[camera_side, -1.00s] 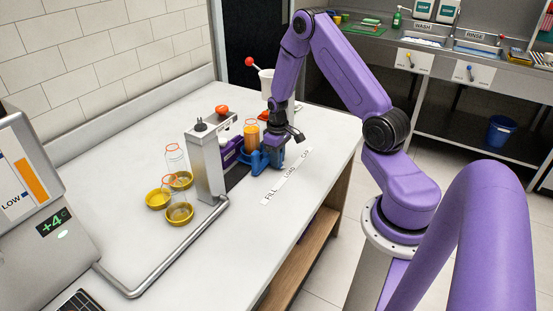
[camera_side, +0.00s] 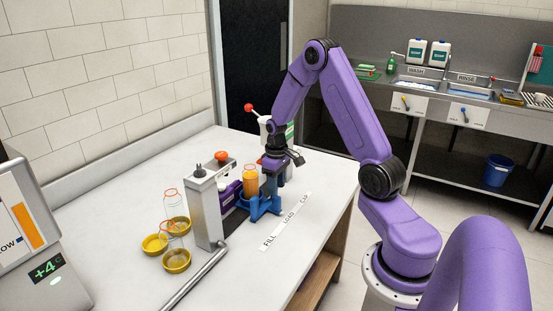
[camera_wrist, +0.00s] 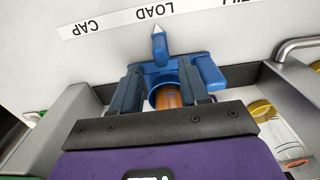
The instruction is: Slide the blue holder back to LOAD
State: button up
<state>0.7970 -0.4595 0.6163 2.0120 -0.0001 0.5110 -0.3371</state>
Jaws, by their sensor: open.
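The blue holder (camera_side: 264,207) sits on its track at the table, with a bottle of orange juice (camera_side: 250,182) upright in it. In the wrist view, the holder's (camera_wrist: 212,72) pale-tipped pointer lines up with the word LOAD on the label strip (camera_wrist: 120,22). The fingers hide part of the holder.
A grey metal post (camera_side: 207,210) stands left of the holder. Yellow dishes (camera_side: 177,261) with clear bottles are farther left. A white machine with a red-knobbed lever (camera_side: 248,107) is behind my gripper. The table front beyond the strip is clear.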

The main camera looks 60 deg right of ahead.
notch_tip(320, 180, up, 10)
dwell(0.4)
jog(key=s+a+r+n, duration=0.2)
jog(key=s+a+n, duration=0.1)
jog(key=a, duration=0.6)
jog(key=s+a+r+n, duration=0.2)
jog(key=s+a, duration=0.2)
jog(key=a, duration=0.6)
jog(key=s+a+n, duration=0.3)
jog(key=s, duration=0.6)
jog(key=s+a+n, duration=0.4)
jog(key=s, duration=0.5)
jog(key=shift+s+a+r+n, duration=0.15)
jog(key=shift+s+r+n, duration=0.2)
jog(key=shift+r, duration=0.1)
